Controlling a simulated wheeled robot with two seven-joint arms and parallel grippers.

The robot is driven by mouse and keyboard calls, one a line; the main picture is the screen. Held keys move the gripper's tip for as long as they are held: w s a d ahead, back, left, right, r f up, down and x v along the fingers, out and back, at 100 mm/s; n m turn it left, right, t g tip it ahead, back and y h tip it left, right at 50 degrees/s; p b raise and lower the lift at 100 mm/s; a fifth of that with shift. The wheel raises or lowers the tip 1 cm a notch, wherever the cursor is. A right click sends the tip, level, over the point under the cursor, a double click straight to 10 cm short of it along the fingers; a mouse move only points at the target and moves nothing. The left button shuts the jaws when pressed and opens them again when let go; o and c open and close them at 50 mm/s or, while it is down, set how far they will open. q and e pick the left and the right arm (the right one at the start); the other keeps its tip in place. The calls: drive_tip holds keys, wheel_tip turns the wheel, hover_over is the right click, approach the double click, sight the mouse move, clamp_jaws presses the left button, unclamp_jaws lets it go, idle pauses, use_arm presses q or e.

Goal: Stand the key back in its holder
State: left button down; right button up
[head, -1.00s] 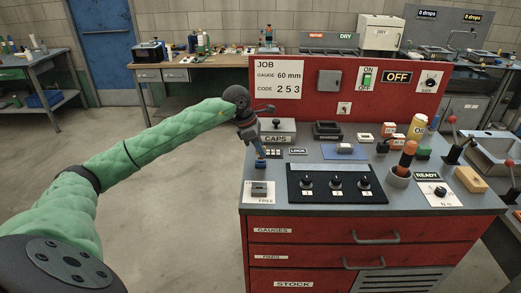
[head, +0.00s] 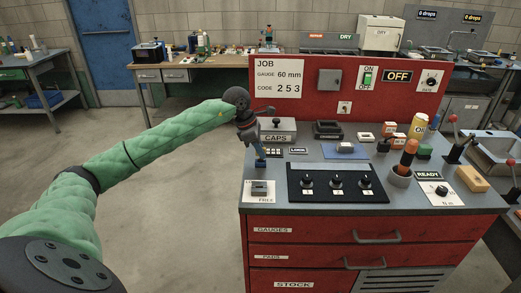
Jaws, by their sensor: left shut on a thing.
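My left gripper (head: 251,134) is at the left edge of the bench top, in front of the box marked CAPS. It points down and is shut on a small blue piece, seemingly the key (head: 261,153). The key is roughly upright below the fingers. A dark blue block (head: 261,163), seemingly the holder, shows right under it on the bench. The key's lower end and the block overlap in this view, so I cannot tell whether the key is inside it or just above. My right gripper is out of view.
The CAPS box (head: 278,137) stands close behind and right of the gripper. A switch plate marked FREE (head: 259,191) lies in front. A black panel with knobs (head: 338,199) is to the right. The red back panel (head: 300,112) rises behind.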

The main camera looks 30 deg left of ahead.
use_arm(q)
drive_tip(key=shift+f+b, duration=0.6)
drive_tip(key=shift+f, duration=0.25)
drive_tip(key=c, duration=1.4)
unclamp_jaws()
drive_tip(key=shift+r, duration=0.1)
drive_tip(key=shift+b+v, duration=1.2)
drive_tip(key=shift+v, duration=2.65)
drive_tip(key=shift+s, duration=0.1)
